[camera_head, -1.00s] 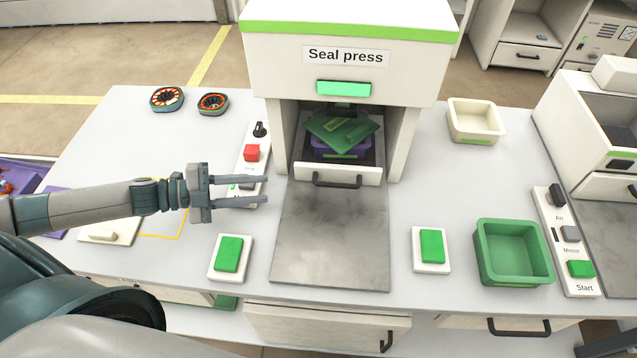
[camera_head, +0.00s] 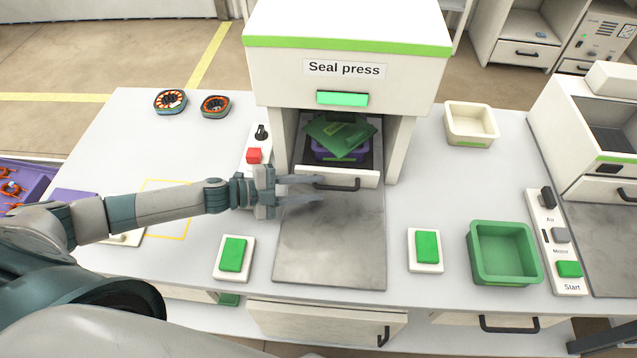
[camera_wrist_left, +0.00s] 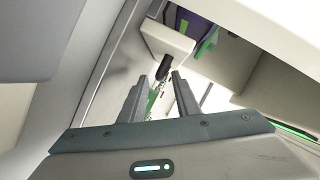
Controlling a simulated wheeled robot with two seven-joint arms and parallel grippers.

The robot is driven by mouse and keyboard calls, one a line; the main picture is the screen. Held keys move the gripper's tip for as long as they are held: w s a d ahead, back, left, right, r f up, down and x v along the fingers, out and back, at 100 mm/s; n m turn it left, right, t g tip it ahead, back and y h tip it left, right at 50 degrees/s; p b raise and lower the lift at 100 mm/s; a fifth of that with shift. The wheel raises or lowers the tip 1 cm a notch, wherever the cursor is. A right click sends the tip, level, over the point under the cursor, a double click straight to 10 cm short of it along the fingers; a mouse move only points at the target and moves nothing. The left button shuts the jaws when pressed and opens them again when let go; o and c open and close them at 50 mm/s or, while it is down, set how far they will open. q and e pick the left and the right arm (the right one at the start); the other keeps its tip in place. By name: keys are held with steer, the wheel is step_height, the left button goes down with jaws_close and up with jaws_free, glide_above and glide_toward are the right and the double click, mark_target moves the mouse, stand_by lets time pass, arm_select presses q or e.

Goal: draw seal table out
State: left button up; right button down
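The seal table (camera_head: 308,173) is a white-fronted drawer with a dark handle (camera_head: 340,187), sitting in the bay of the seal press (camera_head: 344,28). A purple holder (camera_head: 322,155) with a green plate (camera_head: 340,137) lies on it. My left gripper (camera_head: 322,190) is open, its fingers pointing right, just in front of the drawer at the handle's left end. In the left wrist view the handle (camera_wrist_left: 154,67) shows just beyond the open fingertips (camera_wrist_left: 160,80); nothing is between them. My right gripper is out of view.
A bare metal plate (camera_head: 330,245) lies before the press, with green buttons (camera_head: 234,254) (camera_head: 427,246) on either side. A switch panel (camera_head: 254,155) stands left of the press. A green bin (camera_head: 505,252) and cream bin (camera_head: 471,123) stand right.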

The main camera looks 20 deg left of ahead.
arm_select(q)
steer(key=shift+x, duration=1)
jaws_close()
steer(key=shift+s, duration=0.15)
steer(key=shift+s+d+p, duration=0.2)
steer(key=shift+s+p, duration=0.05)
steer(key=shift+s, duration=0.45)
steer(key=shift+s+d+p, duration=0.2)
steer(key=shift+s, duration=0.55)
steer(key=shift+s+d+p, duration=0.2)
steer(key=shift+s+p, duration=0.05)
steer(key=shift+s, duration=0.45)
steer(key=shift+w, duration=0.1)
jaws_free()
steer(key=shift+w, duration=0.1)
